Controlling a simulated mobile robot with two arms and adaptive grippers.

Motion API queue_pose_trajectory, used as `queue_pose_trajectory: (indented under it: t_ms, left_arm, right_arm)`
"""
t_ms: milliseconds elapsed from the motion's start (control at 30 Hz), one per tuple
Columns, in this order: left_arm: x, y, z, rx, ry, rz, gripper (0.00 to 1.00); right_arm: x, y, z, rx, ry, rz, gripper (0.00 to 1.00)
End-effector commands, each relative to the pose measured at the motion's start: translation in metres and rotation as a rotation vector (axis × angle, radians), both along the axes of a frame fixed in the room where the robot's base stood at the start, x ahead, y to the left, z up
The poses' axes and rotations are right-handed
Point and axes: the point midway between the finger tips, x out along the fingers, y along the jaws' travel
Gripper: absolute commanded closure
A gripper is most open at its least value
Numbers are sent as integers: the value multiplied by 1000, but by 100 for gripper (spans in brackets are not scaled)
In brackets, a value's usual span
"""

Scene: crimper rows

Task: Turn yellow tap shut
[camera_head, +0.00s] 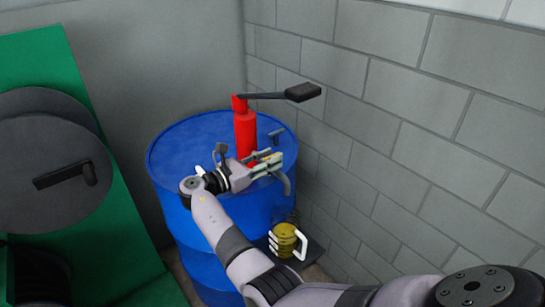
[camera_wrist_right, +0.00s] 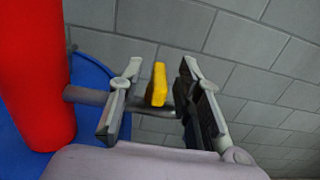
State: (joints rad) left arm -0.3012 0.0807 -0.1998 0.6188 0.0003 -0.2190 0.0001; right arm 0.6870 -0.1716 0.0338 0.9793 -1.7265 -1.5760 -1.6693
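The yellow tap handle (camera_wrist_right: 157,85) stands between the two fingers of my right gripper (camera_wrist_right: 160,72) in the right wrist view, with a visible gap on each side. It sits on a dark spout (camera_wrist_right: 88,96) that comes out of the red pump body (camera_wrist_right: 35,75). In the head view the red pump (camera_head: 246,137) stands upright on the blue barrel (camera_head: 185,150). My right gripper (camera_head: 272,165) is open beside the pump's right side, and it mostly hides the tap there. My left gripper does not show.
A black pump lever (camera_head: 292,93) reaches right above my gripper. A yellow jug with a white handle (camera_head: 286,240) stands low on a dark ledge (camera_head: 312,250) beside the barrel. A grey block wall (camera_head: 400,130) is close at right. A green panel with grey discs (camera_head: 55,150) stands at left.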

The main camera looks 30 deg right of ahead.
Motion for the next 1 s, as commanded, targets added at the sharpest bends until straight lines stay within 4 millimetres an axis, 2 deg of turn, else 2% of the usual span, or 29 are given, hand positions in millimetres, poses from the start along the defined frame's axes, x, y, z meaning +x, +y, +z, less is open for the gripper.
queue_pose_trajectory:
  t_ms: [200, 367, 1000]
  left_arm:
    - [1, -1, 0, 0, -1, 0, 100]
    - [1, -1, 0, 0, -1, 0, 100]
    - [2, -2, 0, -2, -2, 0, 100]
  right_arm:
    - [-2, 39, 0, 2, 0, 2, 68]
    - [-3, 56, 0, 2, 0, 1, 68]
    - [-4, 59, 0, 1, 0, 0, 68]
